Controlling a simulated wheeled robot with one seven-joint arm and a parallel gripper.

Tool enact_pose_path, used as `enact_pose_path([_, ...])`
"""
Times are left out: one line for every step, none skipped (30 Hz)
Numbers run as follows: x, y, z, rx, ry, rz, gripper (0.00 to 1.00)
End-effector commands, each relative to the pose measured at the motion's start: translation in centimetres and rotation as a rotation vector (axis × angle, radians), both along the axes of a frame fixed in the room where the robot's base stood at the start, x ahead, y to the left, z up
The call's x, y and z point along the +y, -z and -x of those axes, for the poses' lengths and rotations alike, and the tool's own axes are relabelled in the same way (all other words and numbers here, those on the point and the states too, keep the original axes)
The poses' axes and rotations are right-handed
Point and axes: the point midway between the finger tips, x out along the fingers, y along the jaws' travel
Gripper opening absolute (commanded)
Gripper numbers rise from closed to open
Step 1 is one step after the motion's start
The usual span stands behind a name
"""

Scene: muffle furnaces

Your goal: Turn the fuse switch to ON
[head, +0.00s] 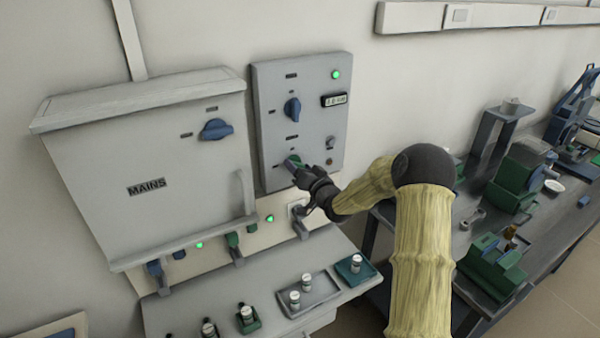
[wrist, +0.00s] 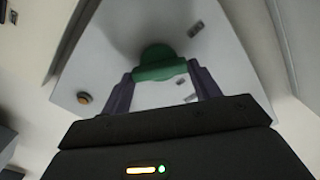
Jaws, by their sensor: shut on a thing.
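A grey control panel (head: 268,75) hangs on the wall to the right of the MAINS box. A green rotary knob (head: 293,159) sits low on this panel, and it also shows in the wrist view (wrist: 158,55). My gripper (head: 296,167) is at the green knob, with its purple fingers on either side of the knob's bar, shut on it. In the wrist view my gripper (wrist: 161,72) hides little of the knob. A blue rotary knob (head: 292,110) is above it on the same panel. The small labels around the green knob are too blurred to read.
The MAINS box (head: 150,165) with a blue knob (head: 216,129) is at left. Below are levers with green lamps (head: 269,218) and a shelf (head: 225,295) holding small fuse-like parts. A dark bench (head: 565,215) with equipment stands at right.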

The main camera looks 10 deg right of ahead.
Motion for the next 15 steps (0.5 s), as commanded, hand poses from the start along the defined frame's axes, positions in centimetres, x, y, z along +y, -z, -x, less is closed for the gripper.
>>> enact_pose_path([-0.14, 0.23, 0.01, 0.014, 0.002, -0.044, 0.39])
enact_pose_path([-0.18, 0.23, 0.0, 0.023, 0.002, -0.071, 0.39])
enact_pose_path([-0.19, 0.22, 0.0, 0.035, 0.002, -0.107, 0.39])
enact_pose_path([-0.2, 0.23, 0.0, 0.044, 0.002, -0.134, 0.39])
enact_pose_path([-0.19, 0.24, -0.01, 0.054, 0.002, -0.161, 0.39])
enact_pose_path([-0.19, 0.21, -0.01, 0.065, 0.002, -0.198, 0.39])
enact_pose_path([-0.25, 0.22, -0.01, 0.073, 0.002, -0.225, 0.39])
enact_pose_path([-0.24, 0.21, -0.02, 0.081, 0.003, -0.252, 0.39])
enact_pose_path([-0.22, 0.21, -0.02, 0.094, 0.002, -0.288, 0.39])
enact_pose_path([-0.25, 0.25, -0.02, 0.103, 0.002, -0.316, 0.39])
enact_pose_path([-0.27, 0.24, -0.02, 0.112, 0.002, -0.343, 0.39])
enact_pose_path([-0.27, 0.26, -0.03, 0.124, 0.002, -0.379, 0.39])
enact_pose_path([-0.27, 0.28, -0.03, 0.132, 0.002, -0.406, 0.39])
enact_pose_path([-0.26, 0.27, -0.03, 0.142, 0.002, -0.435, 0.39])
enact_pose_path([-0.32, 0.3, -0.03, 0.153, 0.003, -0.47, 0.39])
